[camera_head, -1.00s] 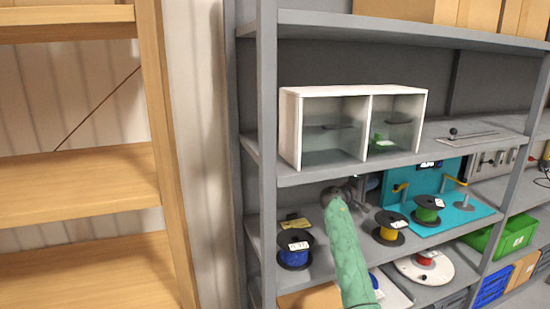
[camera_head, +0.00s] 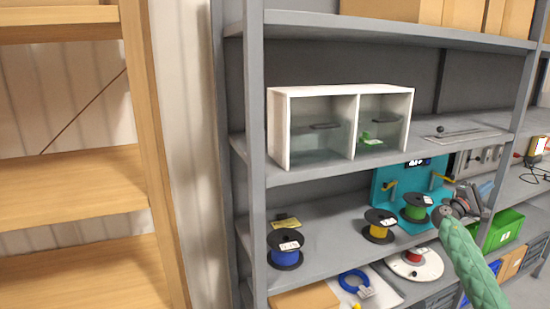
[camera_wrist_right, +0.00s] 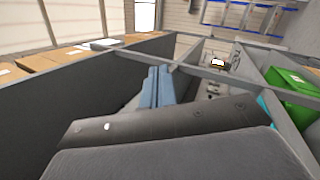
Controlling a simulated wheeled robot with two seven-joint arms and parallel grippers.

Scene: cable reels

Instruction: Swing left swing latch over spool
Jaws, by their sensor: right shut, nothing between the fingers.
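The teal fixture (camera_head: 424,170) stands on the middle shelf with two yellow latch arms. The left swing latch (camera_head: 388,186) sits at its left part, upper left of the green spool (camera_head: 415,208). The right latch (camera_head: 441,177) is at the far side. I cannot tell whether the green spool is on a post. My right gripper (camera_head: 479,201) is shut and empty, in front of the fixture's right edge and apart from the left latch. My left gripper is out of view.
A yellow spool (camera_head: 379,226) and a blue spool (camera_head: 285,252) stand on the same shelf, left of the fixture. A white cabinet (camera_head: 280,130) is on the shelf above. A green bin (camera_head: 503,229) is at lower right. A shelf upright (camera_head: 258,200) stands at left.

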